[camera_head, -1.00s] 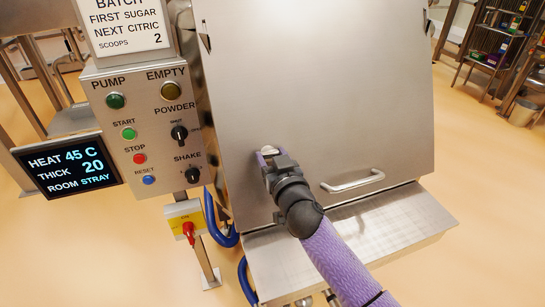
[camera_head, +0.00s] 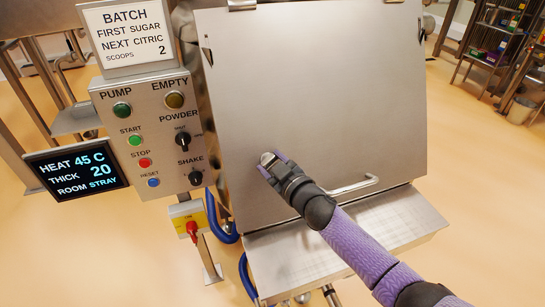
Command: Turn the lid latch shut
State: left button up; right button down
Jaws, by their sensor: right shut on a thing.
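The hopper lid (camera_head: 320,90) is a large flat steel panel, and it looks closed. My right gripper (camera_head: 268,162) reaches in from the lower right and is at the lower left part of the lid. It is shut on the lid latch (camera_head: 267,157), a small pale metal piece that shows between the fingertips. The rest of the latch is hidden by the fingers, so its exact angle cannot be told. My left gripper is not in view.
The bar handle (camera_head: 370,182) on the lid is partly behind my right arm. A steel ledge (camera_head: 300,262) juts out below the lid. The control panel (camera_head: 152,125) with buttons and knobs stands to the left, above a red switch (camera_head: 192,228) on a yellow box.

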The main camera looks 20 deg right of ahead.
jog(key=shift+r+n+g+y+p, duration=0.2)
jog(key=shift+n+p, duration=0.15)
jog(key=shift+n, duration=0.25)
jog(key=shift+r+n+g+y+p, duration=0.1)
jog(key=shift+n+g+y+p, duration=0.15)
jog(key=shift+n, duration=0.35)
jog(key=n+g+p, duration=0.1)
jog(key=n, duration=0.1)
jog(key=n+y+p, duration=0.1)
jog(key=n, duration=0.1)
jog(key=shift+d+g, duration=0.1)
jog(key=shift+g, duration=0.25)
jog(key=n+g+p, duration=0.2)
jog(key=n, duration=0.2)
jog(key=shift+w+n+p, duration=0.1)
jog(key=shift+n+p, duration=0.2)
jog(key=shift+p, duration=0.05)
jog(key=shift+f+n+g+y+p, duration=0.1)
jog(key=shift+n+g+y+p, duration=0.25)
jog(key=shift+n, duration=0.55)
jog(key=shift+f, duration=0.1)
jog(key=shift+c, duration=0.4)
grip_release()
